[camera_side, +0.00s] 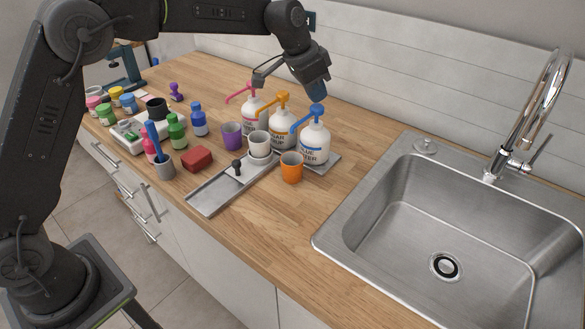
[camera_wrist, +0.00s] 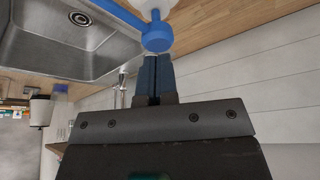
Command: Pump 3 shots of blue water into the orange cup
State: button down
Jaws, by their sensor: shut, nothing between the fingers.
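The blue water bottle (camera_side: 314,143) is white with a blue pump head (camera_side: 317,109) and stands at the right end of the row of pump bottles. The orange cup (camera_side: 291,168) stands in front of it, below the blue spout; its inside is too small to read. My gripper (camera_side: 321,94) is shut and empty, pointing down just above the blue pump head. In the wrist view the shut fingertips (camera_wrist: 158,60) are right at the blue pump head (camera_wrist: 157,37); I cannot tell whether they touch it.
Bottles with orange (camera_side: 283,123) and pink (camera_side: 252,109) pumps stand left of the blue one. A sink (camera_side: 470,215) is at right.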

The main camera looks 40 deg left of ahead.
jog(key=shift+f, duration=1.35)
jog(key=shift+r, duration=1.6)
jog(key=shift+f, duration=0.1)
jog(key=shift+f, duration=1.5)
jog(key=shift+r, duration=1.6)
jog(key=shift+f, duration=0.1)
